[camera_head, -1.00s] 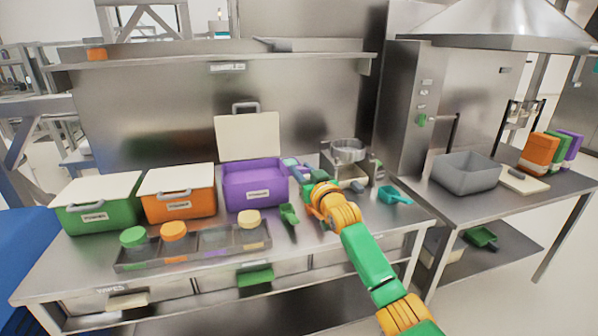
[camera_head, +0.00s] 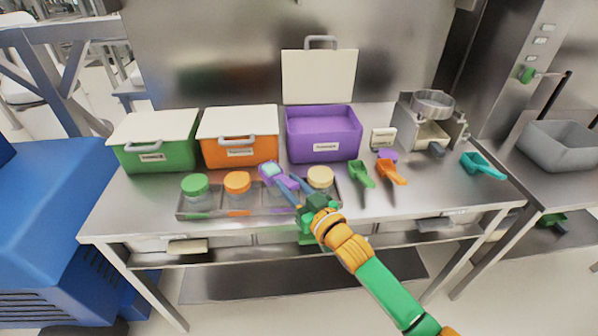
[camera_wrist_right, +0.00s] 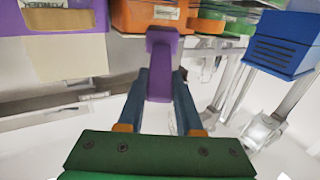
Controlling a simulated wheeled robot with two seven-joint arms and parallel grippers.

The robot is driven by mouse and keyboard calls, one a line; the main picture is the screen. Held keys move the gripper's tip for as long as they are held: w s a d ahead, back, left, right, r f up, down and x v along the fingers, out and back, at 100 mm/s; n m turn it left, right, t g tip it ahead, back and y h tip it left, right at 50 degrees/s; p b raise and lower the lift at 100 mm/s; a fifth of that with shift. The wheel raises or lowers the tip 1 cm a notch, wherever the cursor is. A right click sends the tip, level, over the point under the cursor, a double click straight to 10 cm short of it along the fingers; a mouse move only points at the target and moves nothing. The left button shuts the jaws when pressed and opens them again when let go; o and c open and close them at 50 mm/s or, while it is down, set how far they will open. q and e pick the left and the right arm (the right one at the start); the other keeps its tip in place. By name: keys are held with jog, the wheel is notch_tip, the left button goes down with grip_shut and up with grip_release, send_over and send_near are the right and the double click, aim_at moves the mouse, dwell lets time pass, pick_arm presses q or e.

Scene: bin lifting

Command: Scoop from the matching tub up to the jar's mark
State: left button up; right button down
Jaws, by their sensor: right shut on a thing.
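My right gripper (camera_head: 298,190) is shut on a purple scoop (camera_head: 284,181). The handle of the scoop (camera_wrist_right: 163,62) lies between the fingers in the right wrist view. The scoop's bowl looks pale bluish inside; I cannot tell what it holds. It is above the jar tray (camera_head: 212,213), in front of the orange and purple tubs. The purple tub (camera_head: 334,125) is open, its pale lid (camera_head: 318,78) upright behind it. The tray holds a green-lidded jar (camera_head: 195,186), an orange-lidded jar (camera_head: 237,184) and a cream-lidded jar (camera_head: 320,178). The slot under the scoop is partly hidden. My left gripper is out of view.
The closed green tub (camera_head: 155,155) and closed orange tub (camera_head: 238,149) stand left of the purple one. A green scoop (camera_head: 361,174), an orange scoop (camera_head: 391,171) and a teal scoop (camera_head: 482,166) lie to the right. A metal scale-like device (camera_head: 432,108) stands at the back right.

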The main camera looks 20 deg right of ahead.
jog(key=shift+w+a, duration=0.1)
jog(key=shift+w, duration=0.25)
jog(key=shift+s+r+m, duration=0.1)
jog(key=shift+r+m, duration=0.05)
jog(key=shift+m, duration=0.45)
jog(key=m, duration=0.2)
jog(key=s+d+r+m+b, duration=0.1)
jog(key=m, duration=0.1)
jog(key=shift+s, duration=0.2)
jog(key=shift+s+d+m, duration=0.1)
jog(key=shift+d+m, duration=0.1)
jog(key=shift+m, duration=0.5)
jog(key=m+b, duration=0.1)
jog(key=m, duration=0.3)
jog(key=d+f+m+b, duration=0.1)
jog(key=shift+w+f+m+b, duration=0.1)
jog(key=shift+w+m+b, duration=0.2)
jog(key=shift+w+m, duration=0.1)
pick_arm(q)
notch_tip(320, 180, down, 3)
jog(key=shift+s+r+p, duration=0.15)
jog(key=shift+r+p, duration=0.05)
jog(key=shift+p, duration=0.2)
pick_arm(e)
jog(key=m, duration=0.2)
jog(key=shift+w+d+f+m, duration=0.1)
jog(key=shift+d+f+m, duration=0.2)
jog(key=shift+m, duration=0.1)
